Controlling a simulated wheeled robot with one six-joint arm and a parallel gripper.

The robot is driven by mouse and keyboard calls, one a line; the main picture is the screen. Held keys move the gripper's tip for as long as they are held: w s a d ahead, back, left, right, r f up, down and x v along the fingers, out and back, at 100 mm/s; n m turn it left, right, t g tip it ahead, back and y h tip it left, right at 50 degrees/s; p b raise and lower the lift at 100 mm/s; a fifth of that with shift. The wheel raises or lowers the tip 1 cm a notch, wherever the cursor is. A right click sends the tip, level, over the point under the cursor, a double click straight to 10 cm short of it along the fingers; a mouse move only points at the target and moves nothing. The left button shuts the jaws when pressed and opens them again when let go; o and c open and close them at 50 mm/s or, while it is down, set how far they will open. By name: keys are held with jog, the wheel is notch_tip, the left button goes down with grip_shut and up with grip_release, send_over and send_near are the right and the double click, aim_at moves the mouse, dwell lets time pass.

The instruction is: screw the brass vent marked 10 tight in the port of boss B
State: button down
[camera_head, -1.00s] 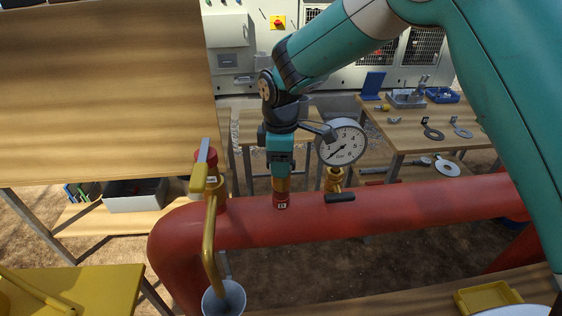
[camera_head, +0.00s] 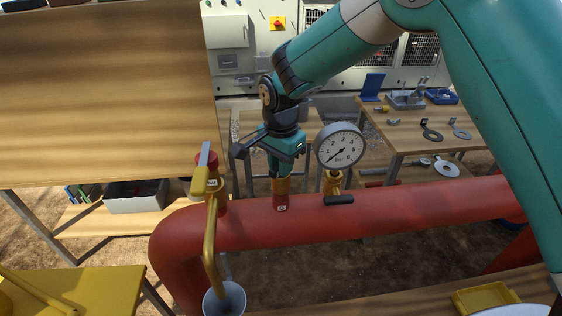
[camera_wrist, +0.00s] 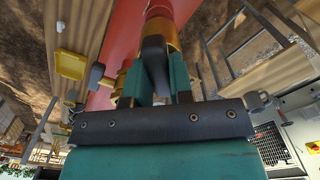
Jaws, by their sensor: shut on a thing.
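My gripper (camera_head: 281,172) points straight down over the red pipe, and its teal fingers are shut on the brass vent (camera_head: 281,186). The vent stands upright in the top of a short red boss (camera_head: 281,203) with a small white label, too small to read with certainty. In the wrist view, my fingers (camera_wrist: 158,82) close around a dark upright piece, with brass (camera_wrist: 161,28) beyond it. The number on the vent cannot be read, and the fingers hide its upper part. How deep its thread sits cannot be seen.
A pressure gauge (camera_head: 340,147) on a brass fitting with a black lever stands close right of my gripper. A table with tools (camera_head: 415,133) is behind right.

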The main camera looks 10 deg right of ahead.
jog(key=m, duration=0.5)
jog(key=shift+s+f+m, duration=0.15)
jog(key=shift+f+m, duration=0.15)
jog(key=shift+m, duration=0.1)
jog(key=m, duration=0.3)
jog(key=shift+f, duration=0.1)
jog(key=c, duration=0.9)
grip_release()
jog(key=shift+o, duration=0.3)
